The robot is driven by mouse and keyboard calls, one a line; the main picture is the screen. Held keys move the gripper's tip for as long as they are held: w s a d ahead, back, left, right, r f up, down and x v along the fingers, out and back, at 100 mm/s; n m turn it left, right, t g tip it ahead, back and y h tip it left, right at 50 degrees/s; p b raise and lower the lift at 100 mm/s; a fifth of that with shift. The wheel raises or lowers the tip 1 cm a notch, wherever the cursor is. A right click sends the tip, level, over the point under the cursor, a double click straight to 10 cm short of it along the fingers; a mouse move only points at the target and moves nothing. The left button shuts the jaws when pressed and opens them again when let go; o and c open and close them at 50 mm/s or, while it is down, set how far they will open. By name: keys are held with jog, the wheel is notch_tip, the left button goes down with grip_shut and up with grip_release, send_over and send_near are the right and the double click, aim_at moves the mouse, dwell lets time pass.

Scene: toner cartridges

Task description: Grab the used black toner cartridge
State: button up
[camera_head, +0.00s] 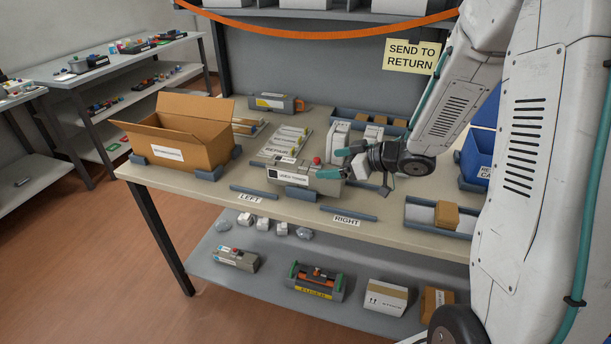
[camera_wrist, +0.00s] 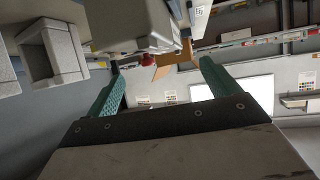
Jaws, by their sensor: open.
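A grey cartridge (camera_head: 300,180) with a white label and a red knob lies near the front middle of the table, behind the LEFT and RIGHT labels. Its label is too small to read surely, so I cannot tell if it is the used black one. My gripper (camera_head: 337,163) is open at its right end, with teal fingers apart. In the wrist view, the grey body (camera_wrist: 130,28) with its red knob lies ahead of my open gripper (camera_wrist: 160,66), towards the left finger. Nothing is held between the fingers. I cannot tell whether a finger touches it.
An open cardboard box (camera_head: 182,145) stands left, a blue bin (camera_head: 475,158) right. A tray (camera_head: 418,213) holds a small brown box. Low rails (camera_head: 348,213) edge the table's front. The lower shelf holds several items.

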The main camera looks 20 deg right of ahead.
aim_at(305, 165)
jog(key=x, duration=0.7)
jog(key=shift+w+f, duration=0.2)
jog(key=shift+w, duration=0.1)
jog(key=c, duration=1.3)
